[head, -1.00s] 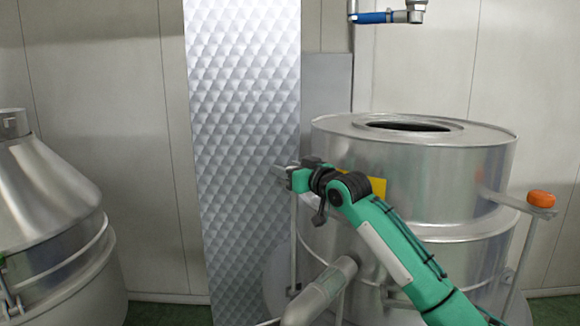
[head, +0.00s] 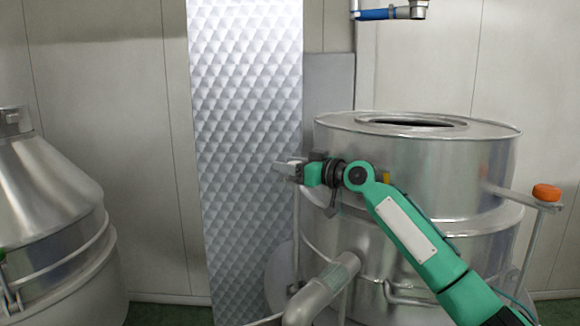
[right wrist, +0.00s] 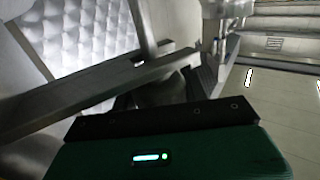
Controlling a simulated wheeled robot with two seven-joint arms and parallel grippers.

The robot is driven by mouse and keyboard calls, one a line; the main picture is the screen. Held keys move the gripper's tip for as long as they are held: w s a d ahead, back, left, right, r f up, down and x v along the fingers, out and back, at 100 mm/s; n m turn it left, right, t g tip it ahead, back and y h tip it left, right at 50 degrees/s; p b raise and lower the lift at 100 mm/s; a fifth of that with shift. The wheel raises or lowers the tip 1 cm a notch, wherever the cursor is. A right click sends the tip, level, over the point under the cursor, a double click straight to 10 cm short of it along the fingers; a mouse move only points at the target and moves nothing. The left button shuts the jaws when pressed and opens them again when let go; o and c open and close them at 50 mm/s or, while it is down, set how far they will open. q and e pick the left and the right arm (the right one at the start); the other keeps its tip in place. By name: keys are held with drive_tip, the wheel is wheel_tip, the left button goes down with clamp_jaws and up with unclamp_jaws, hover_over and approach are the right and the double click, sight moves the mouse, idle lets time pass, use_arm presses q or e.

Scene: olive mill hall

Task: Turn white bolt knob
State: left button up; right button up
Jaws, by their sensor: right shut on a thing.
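My right gripper (head: 290,168) reaches in from the lower right in the head view. Its jaws are shut at the left side of the big steel vessel (head: 420,165), in front of the quilted metal panel. The white bolt knob does not show clearly in either view; the jaws and wrist cover the spot where they are closed. In the right wrist view, a grey metal bar (right wrist: 100,90) crosses in front of the dark gripper body, and the hold itself is dark. My left gripper is not in view.
An orange knob (head: 546,192) sits on a bracket at the vessel's right side. A thick steel pipe (head: 322,290) sticks out below my right gripper. The quilted panel (head: 245,120) stands behind. A conical steel vessel (head: 45,190) is at the left.

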sight(290, 162)
drive_tip(key=shift+f, duration=0.45)
drive_tip(key=o, duration=0.7)
drive_tip(key=shift+c, duration=0.2)
drive_tip(key=o, duration=0.3)
drive_tip(key=shift+w+d+r, duration=0.1)
drive_tip(key=shift+r, duration=0.1)
drive_tip(key=shift+r, duration=0.55)
wheel_tip(290, 162, up, 8)
drive_tip(key=b, duration=0.4)
drive_tip(key=shift+f, duration=0.1)
drive_tip(key=shift+r+b, duration=0.7)
drive_tip(key=shift+r, duration=4.8)
